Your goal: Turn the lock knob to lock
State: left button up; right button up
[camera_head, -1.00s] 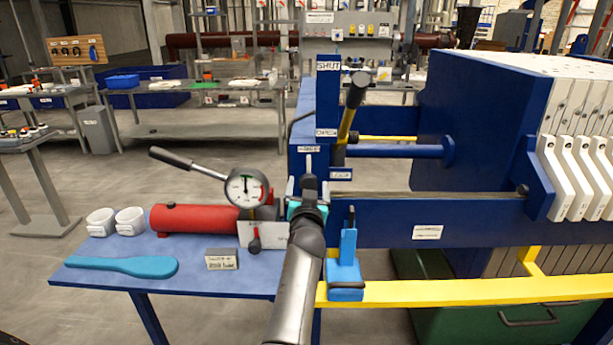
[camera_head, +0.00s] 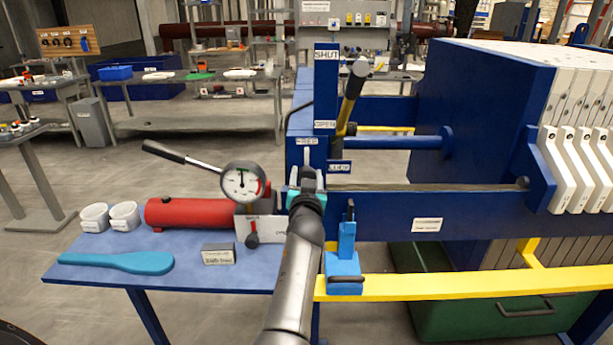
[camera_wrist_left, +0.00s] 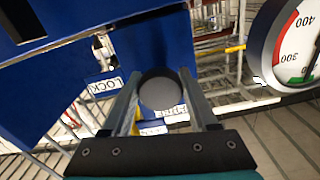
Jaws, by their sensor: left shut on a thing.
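My left gripper (camera_head: 307,178) is at the front of the blue press post, and its arm rises from the bottom of the head view. In the left wrist view its two fingers (camera_wrist_left: 160,76) are shut on the dark round lock knob (camera_wrist_left: 160,93). My gripper mostly hides the knob in the head view. A FREE label (camera_head: 307,141) is above it, and a LOCK label (camera_head: 339,167) is to its upper right. The wrist view also shows the LOCK label (camera_wrist_left: 105,86) left of the knob. My right gripper is not in view.
A dial gauge (camera_head: 242,183) with a black-handled lever stands close left, above a red cylinder (camera_head: 187,212). A yellow lever (camera_head: 347,100) stands by the SHUT/OPEN plate. A light blue bracket (camera_head: 346,262) is just right of my forearm. The blue table's front left holds a teal paddle (camera_head: 118,262).

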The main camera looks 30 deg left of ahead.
pick_arm(q)
jog(key=c, duration=0.5)
jog(key=shift+c, duration=0.2)
jog(key=shift+m, duration=0.4)
jog(key=m, duration=0.2)
jog(key=shift+m, duration=0.4)
jog(key=m, duration=0.3)
jog(key=shift+m, duration=0.3)
jog(key=m, duration=0.5)
jog(key=shift+a+r+m+p, duration=0.1)
jog(key=shift+r+m+p, duration=0.05)
jog(key=shift+m+p, duration=0.2)
jog(key=m+p, duration=0.1)
jog(key=m, duration=0.4)
jog(key=shift+m, duration=0.25)
